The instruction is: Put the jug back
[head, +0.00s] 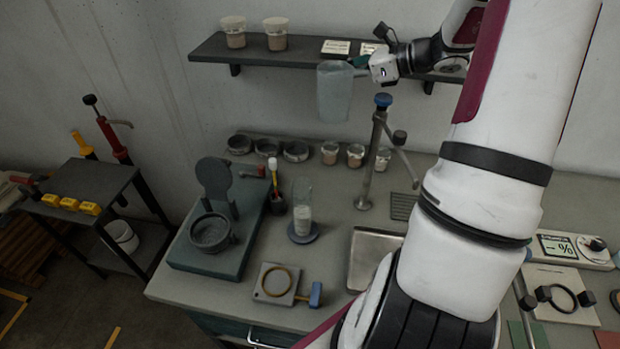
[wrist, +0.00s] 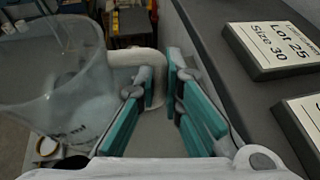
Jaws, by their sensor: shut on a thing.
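The jug (head: 334,92) is a clear, bluish plastic vessel, held upright in the air in front of the wall shelf, above the counter. In the wrist view the jug (wrist: 58,80) fills the left side, with its pale handle (wrist: 142,58) reaching to the fingers. My gripper (head: 359,62) is at the jug's upper right side, just in front of the shelf's front edge. In the wrist view the teal-padded fingers of my gripper (wrist: 160,85) are shut on the handle. The wall shelf (head: 290,60) has bare room between its jars and label cards.
Two capped jars (head: 275,34) stand on the shelf's left part. Label cards (head: 336,47) lie right of them; one reads "Lot 25 Size 30" (wrist: 275,48).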

